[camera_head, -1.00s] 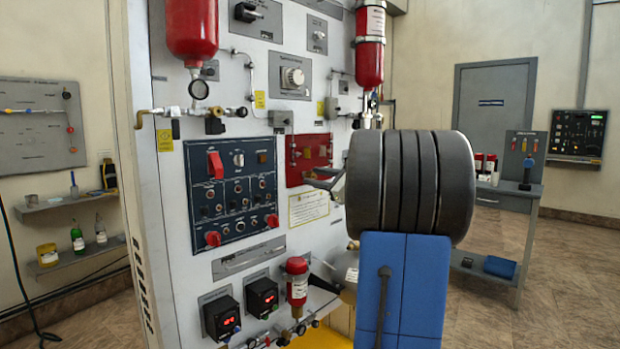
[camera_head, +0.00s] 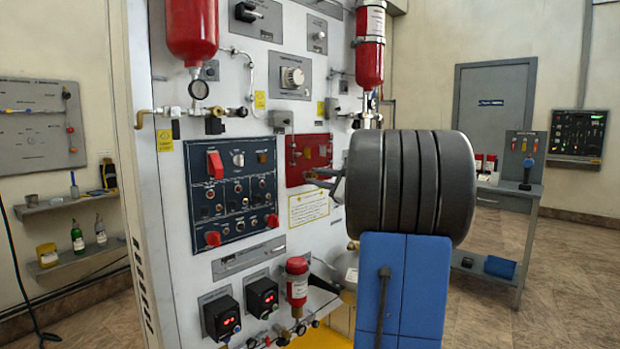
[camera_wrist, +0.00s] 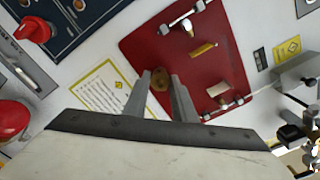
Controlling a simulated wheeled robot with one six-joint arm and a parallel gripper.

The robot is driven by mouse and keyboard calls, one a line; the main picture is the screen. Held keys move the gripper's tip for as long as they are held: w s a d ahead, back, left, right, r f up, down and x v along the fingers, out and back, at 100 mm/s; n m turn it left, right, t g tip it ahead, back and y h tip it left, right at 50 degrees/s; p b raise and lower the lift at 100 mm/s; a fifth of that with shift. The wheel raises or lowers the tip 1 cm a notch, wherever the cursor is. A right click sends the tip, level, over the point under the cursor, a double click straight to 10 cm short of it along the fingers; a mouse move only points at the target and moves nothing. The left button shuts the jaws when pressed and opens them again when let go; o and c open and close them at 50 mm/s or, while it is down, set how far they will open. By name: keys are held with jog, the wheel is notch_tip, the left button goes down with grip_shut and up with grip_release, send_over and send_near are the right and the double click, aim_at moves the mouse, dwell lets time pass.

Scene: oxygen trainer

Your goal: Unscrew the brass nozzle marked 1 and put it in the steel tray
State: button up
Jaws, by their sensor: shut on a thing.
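A small brass nozzle (camera_wrist: 158,82) shows in the wrist view at the lower left part of the red panel (camera_wrist: 190,60). My gripper (camera_wrist: 159,77) has a finger on each side of it and is shut on it. The number on the nozzle is too small to read. In the head view my gripper (camera_head: 321,178) is in front of the lower right part of the red panel (camera_head: 308,151), partly hidden behind my arm. I cannot make out a steel tray in either view.
A yellow-edged label (camera_wrist: 100,90) is left of my fingers, and a blue switch panel (camera_head: 230,185) lies further left. Metal fittings (camera_wrist: 222,95) stick out from the red panel to the right. A red cylinder (camera_head: 297,282) stands below.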

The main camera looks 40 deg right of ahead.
jog(key=shift+s+d, duration=0.15)
jog(key=shift+s, duration=1.7)
jog(key=shift+s+d, duration=0.1)
